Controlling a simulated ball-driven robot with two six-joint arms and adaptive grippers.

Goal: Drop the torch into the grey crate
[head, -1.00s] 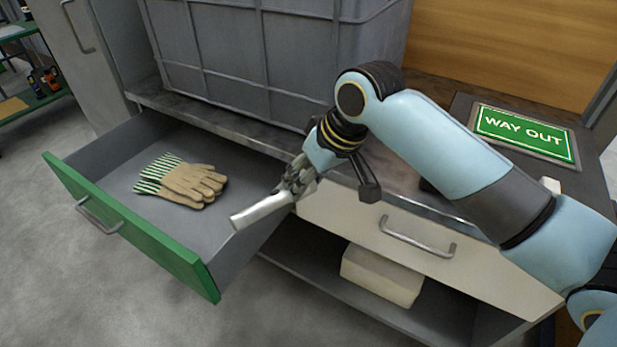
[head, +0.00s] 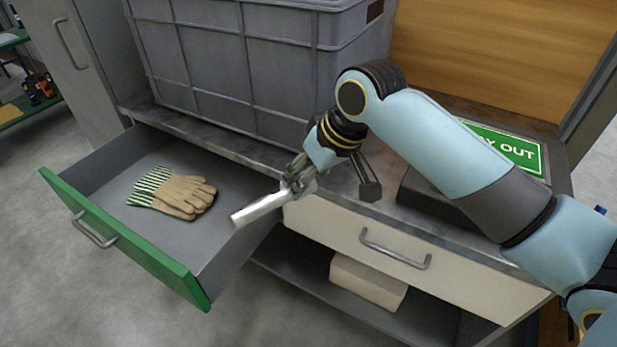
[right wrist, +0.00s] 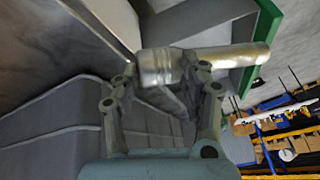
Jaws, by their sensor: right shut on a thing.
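The torch (head: 260,209) is a silver cylinder held by my right gripper (head: 299,181) in the head view. It is tilted and points to the lower left, above the right edge of the open drawer. In the right wrist view the torch (right wrist: 215,62) lies across the jaws of my right gripper (right wrist: 165,85), which is shut on it. The grey crate (head: 215,75) stands on the counter behind and above the gripper. Its ribbed wall (right wrist: 50,125) seems to fill the left of the right wrist view. The crate's inside is hidden. My left gripper is not in view.
An open drawer with a green front (head: 125,240) holds striped work gloves (head: 175,192). A closed white drawer (head: 350,238) is beside it, with a pale block (head: 367,281) on the shelf below. A green exit sign (head: 515,152) lies at the right, partly behind my arm.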

